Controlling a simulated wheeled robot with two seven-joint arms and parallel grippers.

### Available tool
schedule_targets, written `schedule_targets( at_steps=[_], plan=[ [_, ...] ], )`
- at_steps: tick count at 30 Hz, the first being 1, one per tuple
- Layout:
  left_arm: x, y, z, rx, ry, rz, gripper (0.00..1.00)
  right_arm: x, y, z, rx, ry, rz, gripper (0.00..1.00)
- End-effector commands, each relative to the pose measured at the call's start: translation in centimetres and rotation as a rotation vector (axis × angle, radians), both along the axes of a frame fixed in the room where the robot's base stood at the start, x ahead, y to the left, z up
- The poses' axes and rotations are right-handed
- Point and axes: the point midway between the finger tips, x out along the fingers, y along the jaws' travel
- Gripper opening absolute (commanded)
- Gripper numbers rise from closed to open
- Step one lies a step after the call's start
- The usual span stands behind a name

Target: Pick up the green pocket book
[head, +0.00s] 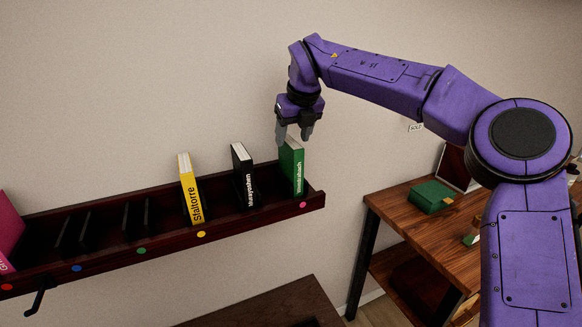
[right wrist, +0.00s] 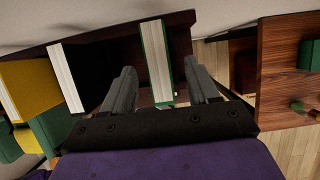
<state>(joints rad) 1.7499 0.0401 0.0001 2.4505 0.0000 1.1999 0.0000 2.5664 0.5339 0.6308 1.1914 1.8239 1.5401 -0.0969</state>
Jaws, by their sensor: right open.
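The green pocket book (head: 292,168) stands upright, leaning slightly, at the right end of a dark wall shelf, its lettered spine facing out. My right gripper (head: 294,136) points down at the book's top edge, open and empty. In the right wrist view the book's white page edge and green cover (right wrist: 158,62) show between the two spread fingers of my right gripper (right wrist: 159,72). I cannot tell whether either finger touches it. My left gripper is not in view.
A black book (head: 243,175) and a yellow book (head: 190,190) stand to the left on the shelf (head: 170,240), with a pink book (head: 8,230) at the far left. A wooden table (head: 405,205) at right holds a green box-like object (head: 432,196).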

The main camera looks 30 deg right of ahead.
Motion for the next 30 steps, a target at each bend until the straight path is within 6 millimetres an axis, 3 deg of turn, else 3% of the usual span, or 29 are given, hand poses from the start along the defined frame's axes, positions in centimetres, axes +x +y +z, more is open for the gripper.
schedule_targets(
  at_steps=[9, 30],
  plan=[
    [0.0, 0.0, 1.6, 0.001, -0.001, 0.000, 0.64, 1.7, -0.1, -4.5, 0.000, 0.002, -0.002, 0.60],
    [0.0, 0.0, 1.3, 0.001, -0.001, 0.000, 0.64, 1.7, -0.2, -5.2, 0.000, 0.000, -0.003, 0.60]
  ],
)
